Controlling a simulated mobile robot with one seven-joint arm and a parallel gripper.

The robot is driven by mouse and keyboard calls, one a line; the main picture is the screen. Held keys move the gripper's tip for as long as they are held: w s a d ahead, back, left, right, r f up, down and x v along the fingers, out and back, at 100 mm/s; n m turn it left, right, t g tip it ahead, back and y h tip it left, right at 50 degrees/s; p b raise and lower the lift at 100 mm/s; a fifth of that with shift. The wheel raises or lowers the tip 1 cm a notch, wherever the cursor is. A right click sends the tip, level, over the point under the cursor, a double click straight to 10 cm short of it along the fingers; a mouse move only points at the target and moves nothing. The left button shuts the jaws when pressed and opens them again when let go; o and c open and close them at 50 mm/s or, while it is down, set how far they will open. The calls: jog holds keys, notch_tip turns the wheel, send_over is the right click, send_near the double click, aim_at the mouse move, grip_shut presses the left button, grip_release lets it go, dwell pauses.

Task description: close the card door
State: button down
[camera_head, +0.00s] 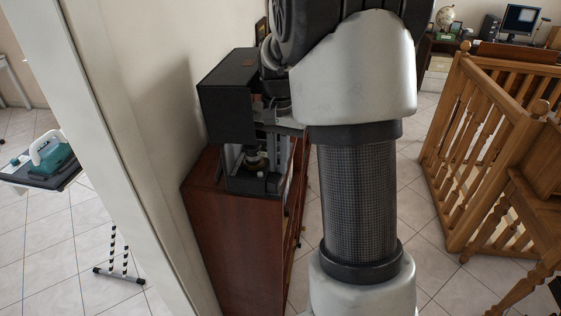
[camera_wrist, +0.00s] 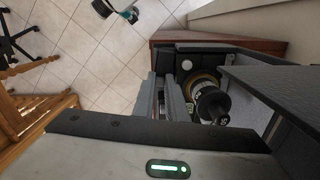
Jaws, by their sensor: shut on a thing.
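A dark machine (camera_head: 228,105) stands on a reddish-brown wooden cabinet, with a boxy black upper housing and an open bay below it. In the wrist view its bay shows a round brass-coloured ring and a black knob (camera_wrist: 211,103). My gripper (camera_wrist: 167,98) is at the bay's open side, its two grey fingers close together on a thin upright piece that appears to be the card door. The fingers hide most of that piece. In the head view my arm covers much of the gripper, and the door's exact angle cannot be told.
The wooden cabinet (camera_head: 232,235) stands against a pale wall. A wooden railing (camera_head: 485,150) is at the right, with tiled floor between. A small table with a teal device (camera_head: 55,157) is beyond the wall edge at the left.

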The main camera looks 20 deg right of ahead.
jog(key=shift+w+n, duration=0.15)
jog(key=shift+n, duration=0.15)
jog(key=c, duration=1.8)
grip_release()
jog(key=shift+o, duration=0.2)
